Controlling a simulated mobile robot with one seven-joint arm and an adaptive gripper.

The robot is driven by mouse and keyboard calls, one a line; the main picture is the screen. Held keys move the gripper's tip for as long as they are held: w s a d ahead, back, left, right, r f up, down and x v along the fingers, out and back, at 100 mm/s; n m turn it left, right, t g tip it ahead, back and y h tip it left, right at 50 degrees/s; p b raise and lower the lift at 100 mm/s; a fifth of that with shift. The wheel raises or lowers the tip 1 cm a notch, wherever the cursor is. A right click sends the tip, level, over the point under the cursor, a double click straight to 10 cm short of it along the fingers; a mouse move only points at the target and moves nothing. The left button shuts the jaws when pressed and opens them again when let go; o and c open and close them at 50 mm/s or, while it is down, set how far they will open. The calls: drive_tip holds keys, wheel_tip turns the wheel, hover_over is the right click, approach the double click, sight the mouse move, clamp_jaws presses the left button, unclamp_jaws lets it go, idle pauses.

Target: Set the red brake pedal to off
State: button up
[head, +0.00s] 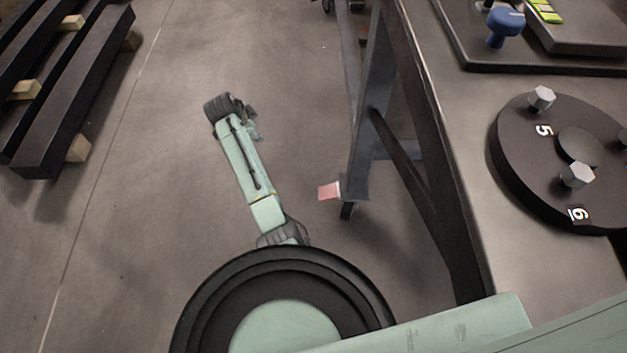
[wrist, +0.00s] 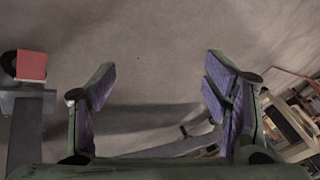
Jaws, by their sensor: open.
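The red brake pedal (head: 330,191) is a small flat red tab at the foot of a grey table leg, low near the floor, beside a dark caster. In the wrist view the red pedal (wrist: 31,65) shows at the upper left, in front of a black wheel at the end of the grey leg. My gripper (wrist: 160,88) is open and empty, with bare floor between its purple-padded fingers. The pedal lies outside the fingers, to their left, and apart from them. I cannot tell whether the pedal is up or down.
The table (head: 462,110) stands at the right, bearing a black disc (head: 525,185) with hex bolts and a blue-handled item (head: 505,24). Slanted braces run beneath its edge. A dark pallet (head: 75,110) lies at the upper left. The floor between is clear apart from my own parts.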

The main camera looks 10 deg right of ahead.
drive_tip(key=s+d+f+m+g+h+b, duration=0.2)
drive_tip(key=s+d+f+m+g, duration=0.2)
drive_tip(key=s+d+f, duration=0.55)
drive_tip(key=m+g, duration=0.2)
drive_tip(key=g, duration=0.1)
approach(321, 193)
drive_tip(key=b+x, duration=0.2)
drive_tip(key=x, duration=0.5)
drive_tip(key=shift+s+d+f, duration=0.1)
drive_tip(key=shift+d+f, duration=0.1)
drive_tip(key=shift+f, duration=0.1)
drive_tip(key=shift+c, duration=0.4)
drive_tip(key=c, duration=1.6)
drive_tip(key=shift+f+b, duration=0.1)
drive_tip(key=shift+b, duration=0.3)
